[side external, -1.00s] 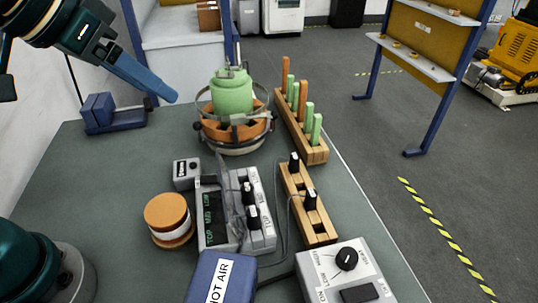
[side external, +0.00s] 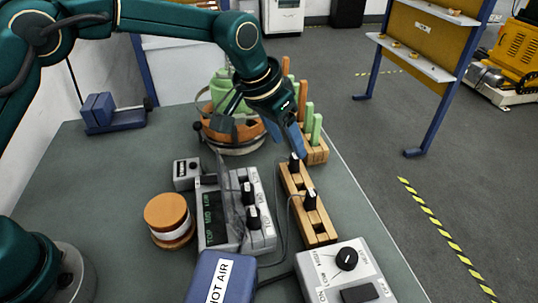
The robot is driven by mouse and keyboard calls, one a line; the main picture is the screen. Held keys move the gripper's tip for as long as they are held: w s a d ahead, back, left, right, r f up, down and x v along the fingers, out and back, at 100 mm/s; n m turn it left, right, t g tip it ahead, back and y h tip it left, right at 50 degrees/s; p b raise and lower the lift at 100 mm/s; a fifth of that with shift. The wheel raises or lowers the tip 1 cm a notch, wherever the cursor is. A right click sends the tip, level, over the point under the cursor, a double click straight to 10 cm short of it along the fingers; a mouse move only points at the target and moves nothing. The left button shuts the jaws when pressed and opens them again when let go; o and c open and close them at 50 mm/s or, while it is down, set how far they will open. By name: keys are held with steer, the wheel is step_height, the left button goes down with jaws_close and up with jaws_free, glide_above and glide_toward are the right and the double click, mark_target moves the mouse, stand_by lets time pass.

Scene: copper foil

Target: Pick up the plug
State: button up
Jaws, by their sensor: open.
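Several black items look like plugs. One black plug (side external: 294,162) stands upright at the far end of a slotted wooden rack (side external: 321,231). A second black plug (side external: 310,199) stands nearer the middle of the same rack. Two more black plug-like pieces (side external: 249,193) stand on the grey unit with a display. My gripper (side external: 291,145) has blue fingers pointing down, just above and behind the far plug in the rack. It is open, with nothing seen held. I cannot tell whether a finger touches the plug.
A wooden rack of green and orange sticks (side external: 316,152) and a green pot on an orange ring (side external: 233,134) stand behind my gripper. A grey unit with a display (side external: 212,213), a copper-coloured roll (side external: 167,215), a blue HOT AIR box (side external: 222,277) and a grey dial box (side external: 345,274) crowd the front.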

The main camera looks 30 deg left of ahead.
mark_target(294, 156)
steer(key=shift+x, duration=2.35)
steer(key=shift+c, duration=0.3)
jaws_close()
